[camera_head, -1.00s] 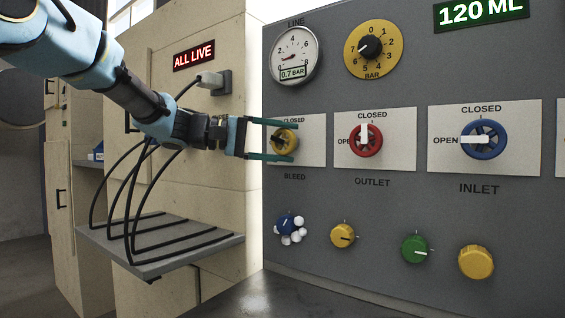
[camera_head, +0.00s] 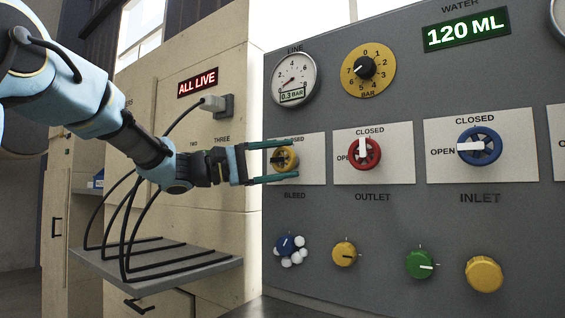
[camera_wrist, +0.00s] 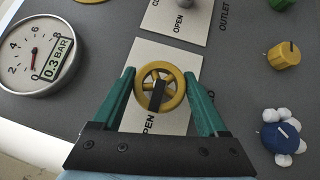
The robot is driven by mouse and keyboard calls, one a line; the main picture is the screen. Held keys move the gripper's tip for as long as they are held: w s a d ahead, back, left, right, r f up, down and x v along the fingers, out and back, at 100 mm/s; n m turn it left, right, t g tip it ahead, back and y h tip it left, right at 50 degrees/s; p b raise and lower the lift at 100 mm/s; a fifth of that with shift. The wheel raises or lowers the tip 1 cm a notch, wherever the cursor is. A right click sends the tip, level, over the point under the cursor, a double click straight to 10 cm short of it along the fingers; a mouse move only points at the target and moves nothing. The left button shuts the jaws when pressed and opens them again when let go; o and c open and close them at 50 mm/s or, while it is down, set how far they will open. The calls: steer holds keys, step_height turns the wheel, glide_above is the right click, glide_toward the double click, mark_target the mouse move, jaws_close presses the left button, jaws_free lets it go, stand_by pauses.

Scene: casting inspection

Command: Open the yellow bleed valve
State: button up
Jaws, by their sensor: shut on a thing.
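The yellow bleed valve (camera_head: 291,154) is a round spoked wheel with a black pointer bar, on a white plate above the BLEED label. In the wrist view the yellow wheel (camera_wrist: 146,90) sits between the green fingers, and its black bar points down toward the OPEN lettering. The CLOSED lettering is partly hidden by a finger. My gripper (camera_head: 292,160) reaches in from the left, one finger above and one below the wheel. It is shut on the wheel, as the wrist view of the gripper (camera_wrist: 159,82) also suggests.
The line gauge (camera_head: 293,72) above reads 0.3 bar. The red outlet valve (camera_head: 374,154) and blue inlet valve (camera_head: 488,139) are to the right. Several knobs sit below, including a yellow one (camera_head: 344,253) and a green one (camera_head: 419,264). A grey shelf with black cables (camera_head: 205,268) is at lower left.

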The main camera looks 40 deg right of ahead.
steer(key=o, duration=1.3)
steer(key=shift+w, duration=0.1)
steer(key=b+v, duration=0.1)
steer(key=v, duration=0.9)
steer(key=shift+w+a, duration=0.15)
steer(key=shift+a, duration=0.2)
